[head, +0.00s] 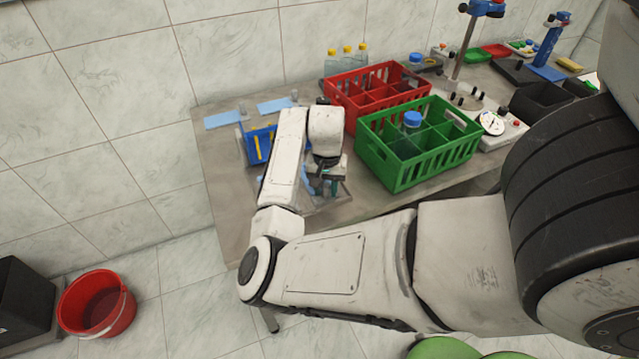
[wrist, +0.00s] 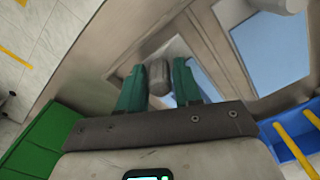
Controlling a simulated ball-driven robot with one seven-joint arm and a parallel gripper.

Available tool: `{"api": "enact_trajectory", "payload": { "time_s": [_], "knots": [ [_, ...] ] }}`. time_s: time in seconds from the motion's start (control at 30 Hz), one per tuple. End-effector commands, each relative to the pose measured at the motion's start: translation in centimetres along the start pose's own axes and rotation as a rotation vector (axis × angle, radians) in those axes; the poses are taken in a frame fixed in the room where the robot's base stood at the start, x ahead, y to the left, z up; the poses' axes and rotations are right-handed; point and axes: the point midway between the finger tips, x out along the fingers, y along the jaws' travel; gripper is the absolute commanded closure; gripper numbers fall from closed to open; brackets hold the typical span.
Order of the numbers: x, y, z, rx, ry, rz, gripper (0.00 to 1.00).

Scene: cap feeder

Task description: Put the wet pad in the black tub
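My gripper (wrist: 160,75) has green fingers that stand apart, one on each side of a grey rounded piece (wrist: 158,72). I cannot tell whether they touch it. Below them is a shallow framed tray (wrist: 214,58) with pale blue flat areas (wrist: 275,48); I cannot tell whether one is the wet pad. In the head view my gripper (head: 326,188) is over this tray (head: 340,203) near the table's front edge, and my arm hides part of it. Black tubs (head: 541,103) stand at the far right of the table.
A green crate (head: 405,172) with a blue-capped bottle stands right of my gripper. A red crate (head: 345,91) is behind it. A blue rack (head: 254,148) is left, near pale blue sheets (head: 223,120). A red bucket (head: 97,303) and a black box (head: 22,305) stand on the floor.

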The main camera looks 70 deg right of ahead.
Motion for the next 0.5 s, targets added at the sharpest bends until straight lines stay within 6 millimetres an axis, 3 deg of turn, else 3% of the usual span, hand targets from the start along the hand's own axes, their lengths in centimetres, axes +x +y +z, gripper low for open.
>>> {"api": "enact_trajectory", "payload": {
  "time_s": [0.33, 0.5],
  "knots": [
    [-0.01, 0.01, 0.00, 0.000, 0.000, 0.000, 1.00],
    [-0.19, 0.01, 0.00, 0.000, 0.000, 0.000, 1.00]
  ]
}}
